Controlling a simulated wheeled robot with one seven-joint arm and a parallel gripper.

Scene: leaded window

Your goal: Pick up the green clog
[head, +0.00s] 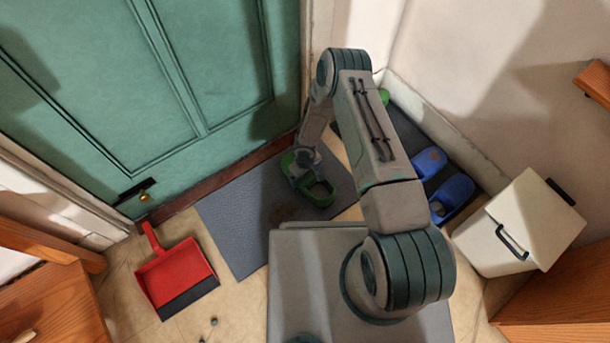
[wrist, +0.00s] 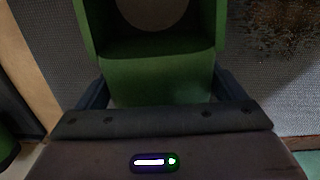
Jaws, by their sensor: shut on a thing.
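A green clog (head: 316,190) is at my gripper (head: 303,172), above or on the grey doormat in front of the green door. In the wrist view the green clog (wrist: 155,75) fills the upper middle, with its opening facing the camera. My gripper (wrist: 158,90) is shut on it, with one dark finger on each side. The fingertips are partly hidden by the clog. I cannot tell whether the clog is clear of the mat. Another green thing (head: 384,96), mostly hidden behind my arm, is on the dark tray by the wall.
A grey doormat (head: 235,225) lies by the green door (head: 200,60). Two blue clogs (head: 452,195) lie on the dark tray (head: 405,125). A red dustpan (head: 178,275) is at the left, a white bin (head: 520,225) at the right. Wooden furniture (head: 55,305) stands at the lower left.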

